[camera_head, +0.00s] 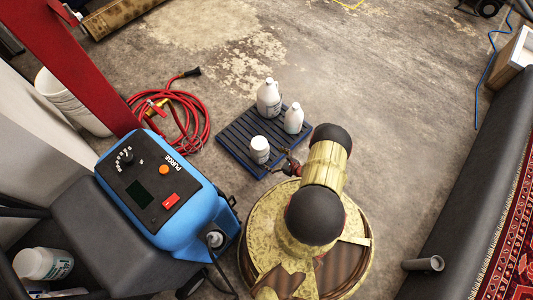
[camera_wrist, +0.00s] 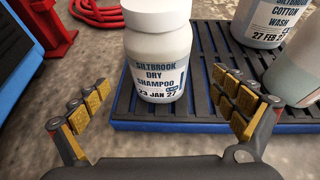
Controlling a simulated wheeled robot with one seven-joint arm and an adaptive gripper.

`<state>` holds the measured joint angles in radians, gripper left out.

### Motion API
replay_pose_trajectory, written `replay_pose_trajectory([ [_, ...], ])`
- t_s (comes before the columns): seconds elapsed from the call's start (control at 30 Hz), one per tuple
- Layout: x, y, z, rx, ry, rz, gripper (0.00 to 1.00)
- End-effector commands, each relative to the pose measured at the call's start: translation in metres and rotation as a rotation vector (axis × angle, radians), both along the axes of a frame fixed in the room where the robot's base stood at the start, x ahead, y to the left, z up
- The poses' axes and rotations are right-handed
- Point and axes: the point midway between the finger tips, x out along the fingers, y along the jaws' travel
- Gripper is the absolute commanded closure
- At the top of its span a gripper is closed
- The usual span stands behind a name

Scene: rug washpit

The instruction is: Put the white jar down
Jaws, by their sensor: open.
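The white jar (camera_head: 260,149) stands upright on a dark slatted mat with a blue edge (camera_head: 235,139), near its front edge. In the wrist view the jar (camera_wrist: 158,60) has a white lid and a label reading "Siltbrook Dry Shampoo". My gripper (camera_wrist: 163,108) is open, its padded fingers spread to the left and right in front of the jar. The jar stands a little beyond the fingertips, and nothing is held. In the head view my gripper (camera_head: 288,165) is small beside the mat's right edge and partly hidden by my arm.
Two white bottles (camera_head: 269,98) (camera_head: 294,118) stand on the mat behind and right of the jar. A coiled red hose (camera_head: 185,125) lies left of the mat. A blue machine (camera_head: 165,195) stands at front left. Bare concrete floor is open at the right.

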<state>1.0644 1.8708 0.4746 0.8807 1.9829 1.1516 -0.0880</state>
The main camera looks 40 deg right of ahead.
Motion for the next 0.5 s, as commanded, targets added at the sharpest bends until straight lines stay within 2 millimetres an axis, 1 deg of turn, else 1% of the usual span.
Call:
replay_pose_trajectory([
  [0.03,-0.007,-0.003,0.006,-0.001,0.000,-0.004,0.04],
  [0.1,-0.014,-0.004,0.009,-0.001,0.000,-0.003,0.04],
  [0.2,-0.021,-0.003,0.011,0.000,0.000,-0.001,0.04],
  [0.27,-0.023,-0.004,0.013,-0.002,-0.001,0.003,0.04],
  [0.37,-0.014,-0.011,0.025,-0.017,-0.008,0.032,0.04],
  [0.47,0.006,-0.021,0.050,-0.046,-0.021,0.096,0.04],
  [0.5,0.017,-0.025,0.063,-0.061,-0.028,0.133,0.04],
])
